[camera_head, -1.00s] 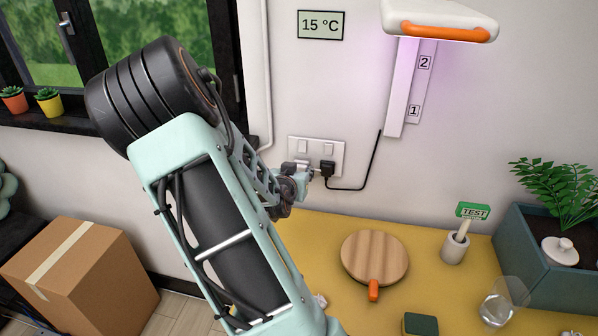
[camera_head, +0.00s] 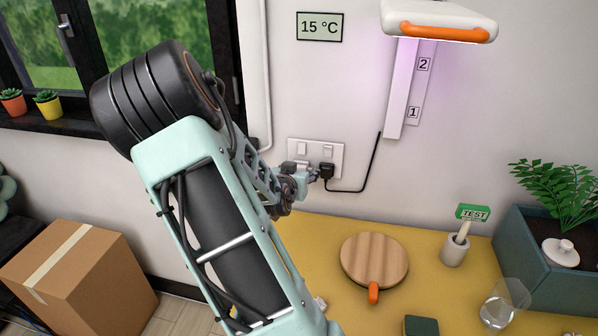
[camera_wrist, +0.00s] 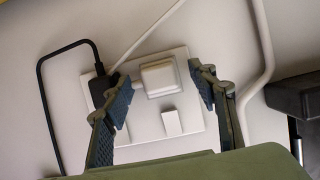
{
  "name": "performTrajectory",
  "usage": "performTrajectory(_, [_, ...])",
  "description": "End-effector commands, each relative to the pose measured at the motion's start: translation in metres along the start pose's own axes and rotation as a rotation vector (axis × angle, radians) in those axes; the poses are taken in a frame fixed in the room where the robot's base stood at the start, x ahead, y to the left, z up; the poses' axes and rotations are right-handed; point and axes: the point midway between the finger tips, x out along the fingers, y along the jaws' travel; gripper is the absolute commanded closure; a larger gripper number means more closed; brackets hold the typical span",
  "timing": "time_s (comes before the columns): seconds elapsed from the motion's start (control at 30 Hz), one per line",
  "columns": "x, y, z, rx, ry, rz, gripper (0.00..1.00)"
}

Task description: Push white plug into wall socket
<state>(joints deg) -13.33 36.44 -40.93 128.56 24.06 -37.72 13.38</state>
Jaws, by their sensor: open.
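The wall socket (camera_head: 331,150) is a white double plate on the wall, with a black plug (camera_head: 326,170) in its right outlet. In the wrist view the white plug (camera_wrist: 160,78) sits against the socket plate (camera_wrist: 190,133), its pale cord running up and away. I cannot tell how deep it sits. My gripper (camera_wrist: 159,74) is open, one finger on each side of the white plug, with a visible gap at the right finger. The left finger is close to the black plug (camera_wrist: 99,92). In the head view my gripper (camera_head: 303,173) largely hides the white plug.
Below is a yellow table (camera_head: 340,231) with a round wooden board (camera_head: 374,258), a small pot (camera_head: 455,249) and a glass (camera_head: 497,308). The wall around the socket is otherwise clear.

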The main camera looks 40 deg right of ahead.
Motion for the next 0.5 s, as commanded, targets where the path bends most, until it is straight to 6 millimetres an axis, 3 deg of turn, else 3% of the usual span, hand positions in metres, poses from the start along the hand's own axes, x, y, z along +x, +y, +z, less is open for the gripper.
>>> performTrajectory(0.27, [-0.007,-0.001,0.000,0.001,0.000,-0.001,0.47])
performTrajectory(0.5, [-0.047,-0.002,0.000,0.003,0.000,-0.005,0.47])
